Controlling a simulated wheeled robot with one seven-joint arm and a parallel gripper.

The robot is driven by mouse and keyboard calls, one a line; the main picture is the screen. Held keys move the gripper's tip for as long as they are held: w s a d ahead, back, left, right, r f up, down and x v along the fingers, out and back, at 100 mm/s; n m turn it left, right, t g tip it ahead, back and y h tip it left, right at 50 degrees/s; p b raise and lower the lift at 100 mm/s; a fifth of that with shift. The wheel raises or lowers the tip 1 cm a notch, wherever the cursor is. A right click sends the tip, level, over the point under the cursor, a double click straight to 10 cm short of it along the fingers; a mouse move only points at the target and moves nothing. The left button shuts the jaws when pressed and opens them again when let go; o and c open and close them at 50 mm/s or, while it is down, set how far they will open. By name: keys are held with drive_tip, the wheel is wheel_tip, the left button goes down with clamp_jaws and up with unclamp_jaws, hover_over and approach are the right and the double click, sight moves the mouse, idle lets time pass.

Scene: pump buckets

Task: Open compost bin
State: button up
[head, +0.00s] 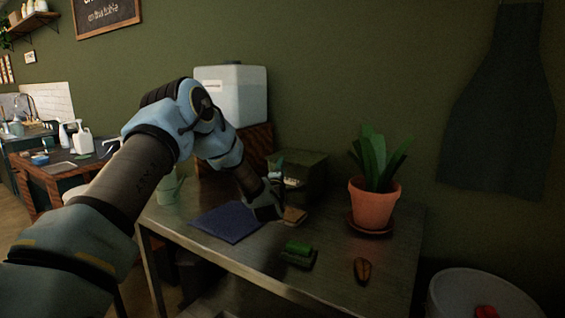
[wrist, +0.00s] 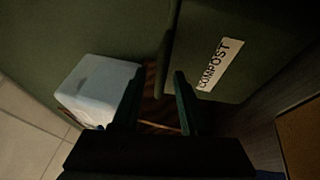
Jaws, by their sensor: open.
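The compost bin (head: 307,171) is a dark green box on the metal table, against the wall; my gripper partly hides its left side in the head view. I cannot tell whether a finger touches the bin. In the head view my gripper (head: 270,190) is at the bin's left front.
A white container (head: 232,92) stands on a wooden crate behind my arm. A potted plant (head: 375,195) stands right of the bin. A blue cloth (head: 228,222), a green brush (head: 298,252) and a small brown object (head: 363,270) lie on the metal table (head: 330,250).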

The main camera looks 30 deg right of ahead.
drive_tip(key=shift+w+d+r, duration=0.1)
drive_tip(key=shift+w+d, duration=0.35)
drive_tip(key=shift+w, duration=0.1)
drive_tip(key=shift+c, duration=0.2)
clamp_jaws()
idle(0.9)
